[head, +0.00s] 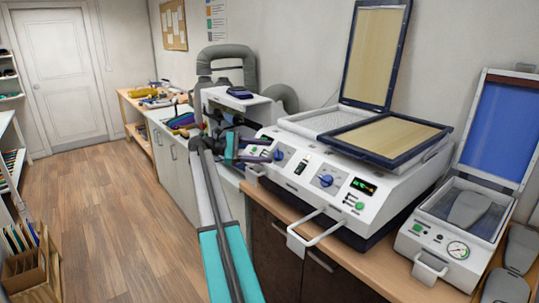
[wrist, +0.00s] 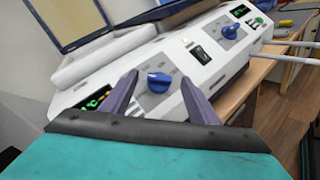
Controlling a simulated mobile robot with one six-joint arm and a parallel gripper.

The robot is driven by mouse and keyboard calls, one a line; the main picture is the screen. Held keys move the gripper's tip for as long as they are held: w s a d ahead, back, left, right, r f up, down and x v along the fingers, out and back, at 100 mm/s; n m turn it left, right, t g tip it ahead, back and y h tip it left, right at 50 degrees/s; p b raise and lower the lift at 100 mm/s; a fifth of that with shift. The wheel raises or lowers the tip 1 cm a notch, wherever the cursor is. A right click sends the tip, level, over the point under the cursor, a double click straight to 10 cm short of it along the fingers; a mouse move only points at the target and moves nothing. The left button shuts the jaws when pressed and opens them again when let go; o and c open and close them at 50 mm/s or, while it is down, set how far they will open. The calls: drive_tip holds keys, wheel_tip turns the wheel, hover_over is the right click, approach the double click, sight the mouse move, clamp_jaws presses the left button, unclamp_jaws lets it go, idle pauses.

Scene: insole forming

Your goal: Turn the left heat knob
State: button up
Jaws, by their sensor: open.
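The left heat knob (head: 279,155) is a blue knob on the sloped white front panel of the heating machine (head: 312,190). In the wrist view this knob (wrist: 158,82) shows between my two purple fingertips. My gripper (head: 262,151) is open and faces the panel from the left in the head view. In the wrist view, the fingers of my gripper (wrist: 158,77) stand either side of the knob with gaps. I cannot tell whether the tips reach past its face. A second blue knob (head: 326,181) sits further right, also visible in the wrist view (wrist: 230,31).
A black switch (head: 301,164) sits between the knobs, and a lit display (head: 362,186) is at the right. A white handle (head: 318,230) juts from the machine's front. A framed lid (head: 375,55) stands raised. A smaller blue-lidded press (head: 455,225) stands at the right.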

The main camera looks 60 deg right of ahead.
drive_tip(key=b+v, duration=0.2)
drive_tip(key=v, duration=0.8)
drive_tip(key=shift+w, duration=0.15)
drive_tip(key=shift+w+a+r, duration=0.1)
drive_tip(key=shift+a, duration=0.05)
